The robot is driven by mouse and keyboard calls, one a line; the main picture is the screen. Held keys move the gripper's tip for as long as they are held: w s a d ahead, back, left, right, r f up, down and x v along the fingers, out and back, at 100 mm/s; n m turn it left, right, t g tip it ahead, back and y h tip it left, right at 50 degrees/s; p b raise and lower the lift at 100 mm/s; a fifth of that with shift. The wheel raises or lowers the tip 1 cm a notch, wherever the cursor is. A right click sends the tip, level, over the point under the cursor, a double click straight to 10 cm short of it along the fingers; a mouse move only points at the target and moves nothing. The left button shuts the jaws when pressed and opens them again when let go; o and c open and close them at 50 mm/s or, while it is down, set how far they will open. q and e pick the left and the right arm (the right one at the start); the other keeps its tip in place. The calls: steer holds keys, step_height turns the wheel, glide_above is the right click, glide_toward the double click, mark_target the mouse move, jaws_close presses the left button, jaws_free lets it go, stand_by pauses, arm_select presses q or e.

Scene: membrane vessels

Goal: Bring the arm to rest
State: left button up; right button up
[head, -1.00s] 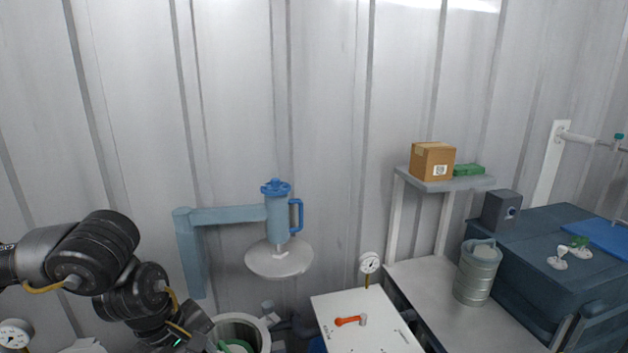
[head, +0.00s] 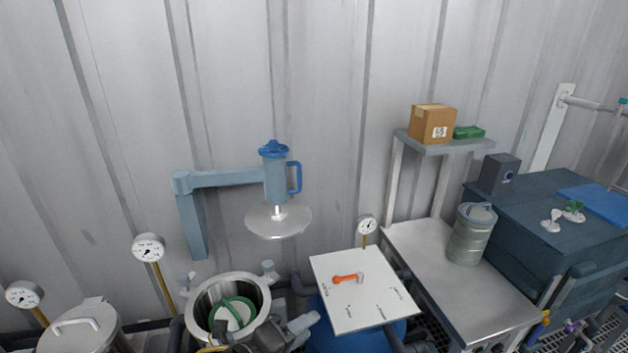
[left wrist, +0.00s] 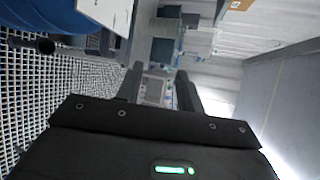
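Most of my left arm is below the picture. In the left wrist view the two dark fingers of this gripper (left wrist: 160,80) stand apart with nothing between them. My right arm and gripper are not in view.
A green ring (head: 232,312) is in the open vessel. A lidded vessel (head: 85,328) stands at left. A blue lid-lifting arm (head: 225,181) holds a round lid (head: 278,222). An orange-handled tool (head: 346,278) lies on the white board (head: 340,310). A steel table (head: 450,290) stands at right.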

arm_select(q)
steer(key=s+a+f+n+y, duration=0.2)
steer(key=a+f+n+y, duration=0.3)
steer(key=a+f+n, duration=0.45)
steer(key=s+a+f+n+g+y, duration=0.35)
steer(key=s+a+f+n, duration=0.3)
steer(key=s+n, duration=0.25)
steer(key=s+a+f+n+g+y, duration=0.2)
steer(key=s+a+f+n+g, duration=0.2)
steer(key=s+a+f+n, duration=0.4)
step_height(320, 180, down, 30)
steer(key=s+d+b, duration=0.2)
steer(key=b, duration=0.4)
steer(key=s+a+f+g+b, duration=0.2)
steer(key=s+a+f+b, duration=0.1)
steer(key=s+f, duration=1.3)
step_height(320, 180, down, 4)
steer(key=shift+r+b, duration=0.1)
steer(key=shift+b, duration=0.4)
